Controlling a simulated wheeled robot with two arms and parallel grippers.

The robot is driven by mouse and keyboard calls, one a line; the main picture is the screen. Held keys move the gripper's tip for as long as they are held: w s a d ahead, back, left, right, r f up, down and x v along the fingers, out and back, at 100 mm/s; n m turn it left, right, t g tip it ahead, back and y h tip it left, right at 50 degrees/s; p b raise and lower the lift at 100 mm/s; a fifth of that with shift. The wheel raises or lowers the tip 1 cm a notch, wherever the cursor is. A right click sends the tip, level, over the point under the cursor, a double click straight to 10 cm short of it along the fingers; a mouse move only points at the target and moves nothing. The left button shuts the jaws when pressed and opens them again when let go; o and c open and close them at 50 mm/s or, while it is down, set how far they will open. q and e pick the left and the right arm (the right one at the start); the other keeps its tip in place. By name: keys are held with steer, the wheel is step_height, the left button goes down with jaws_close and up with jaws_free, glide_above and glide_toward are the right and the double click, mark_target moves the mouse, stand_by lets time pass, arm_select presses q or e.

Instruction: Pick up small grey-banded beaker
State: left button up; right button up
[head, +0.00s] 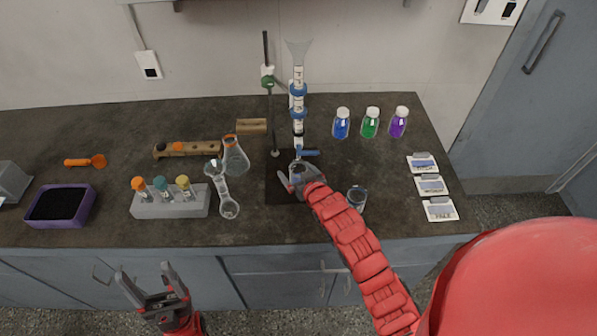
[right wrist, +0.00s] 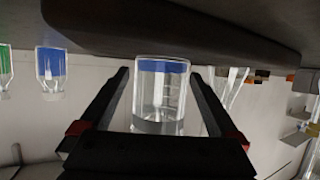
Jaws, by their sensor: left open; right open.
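A small clear beaker (head: 297,170) stands on the dark stand base under the burette. In the right wrist view, which is upside down, the beaker (right wrist: 160,95) has blue at its base, scale marks on its wall and a greyish band near its rim. My right gripper (head: 297,183) is open at this beaker, with one finger on each side of it. Whether the fingers touch the glass is not clear. A second small beaker (head: 357,198) stands to the right on the counter; its band colour is too small to tell. My left gripper (head: 155,292) is open and empty, in front of the counter.
The burette (head: 298,105) and stand rod (head: 269,95) rise just behind my right gripper. Flasks (head: 229,208) and a grey tube rack (head: 170,203) stand to the left. Several coloured bottles (head: 370,122) stand at the back right. Labelled cards (head: 440,209) lie at the right edge.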

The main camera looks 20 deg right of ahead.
steer(key=shift+w+f, duration=0.2)
steer(key=shift+w, duration=0.5)
steer(key=c, duration=1.5)
steer(key=shift+r, duration=0.1)
